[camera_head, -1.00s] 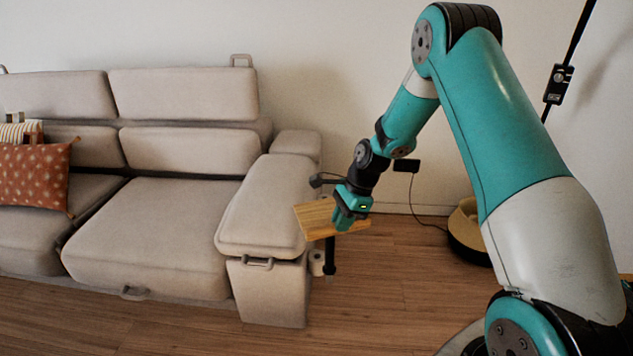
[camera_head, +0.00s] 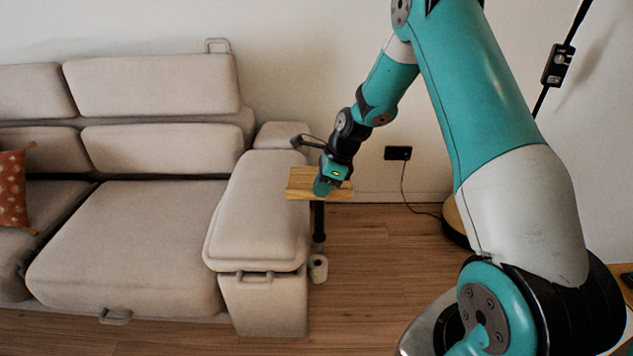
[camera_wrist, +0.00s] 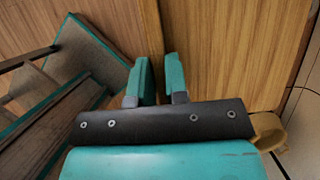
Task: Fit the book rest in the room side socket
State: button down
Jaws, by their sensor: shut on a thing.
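The book rest (camera_head: 300,184) is a wooden board with a black post (camera_head: 319,222) below it. It is held about level, the post upright, beside the right end of the sofa. My gripper (camera_head: 325,187) is shut on the book rest from above; the wrist view shows both fingers (camera_wrist: 160,80) pinching a raised wooden strip (camera_wrist: 152,30) on the board. The room side socket (camera_head: 318,269) is a pale cylinder with a dark hole, low beside the sofa arm. The post's lower end shows just above the socket in the head view; I cannot tell whether they touch.
The sofa arm (camera_head: 258,215) is close to the board's left side. A lamp base (camera_head: 456,222) stands on the right, with its cord running to a black wall outlet (camera_head: 398,153). The wooden floor (camera_head: 375,265) right of the socket is clear.

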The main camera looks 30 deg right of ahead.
jog(key=shift+s+b+x, duration=0.2)
jog(key=shift+b+x, duration=0.75)
jog(key=shift+x, duration=0.05)
jog(key=shift+d+f+b, duration=0.2)
jog(key=shift+f+b, duration=1.4)
jog(key=shift+b, duration=0.05)
jog(key=shift+w+a+p, duration=0.1)
jog(key=shift+p, duration=0.4)
jog(key=shift+f+b, duration=1.3)
jog(key=shift+f, duration=2)
jog(key=c, duration=1.1)
grip_release()
jog(key=shift+f, duration=0.1)
jog(key=shift+o, duration=0.2)
